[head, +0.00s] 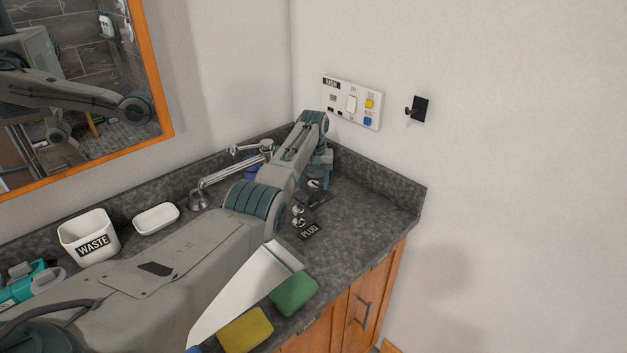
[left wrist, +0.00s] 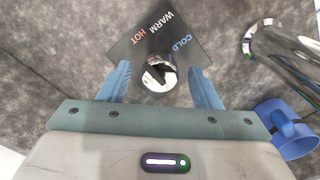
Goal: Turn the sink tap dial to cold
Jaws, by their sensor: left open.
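The sink tap dial (left wrist: 160,75) is a round chrome knob with a dark mark on it, on a dark plate (left wrist: 128,48) lettered HOT, WARM and COLD. I cannot tell which word the mark points to. COLD is at the plate's right in the left wrist view. My left gripper (left wrist: 158,86) is open, its blue fingers on either side of the knob with visible gaps. In the head view my left gripper (head: 317,176) reaches down to the dial (head: 314,185), partly hiding it. The chrome tap (head: 228,176) is to the left. My right gripper is not in view.
A blue mug (left wrist: 288,130) sits near the tap. A waste bin (head: 72,228), white dish (head: 155,218), green sponge (head: 294,293) and yellow sponge (head: 246,330) are on the counter. The counter's right end is clear.

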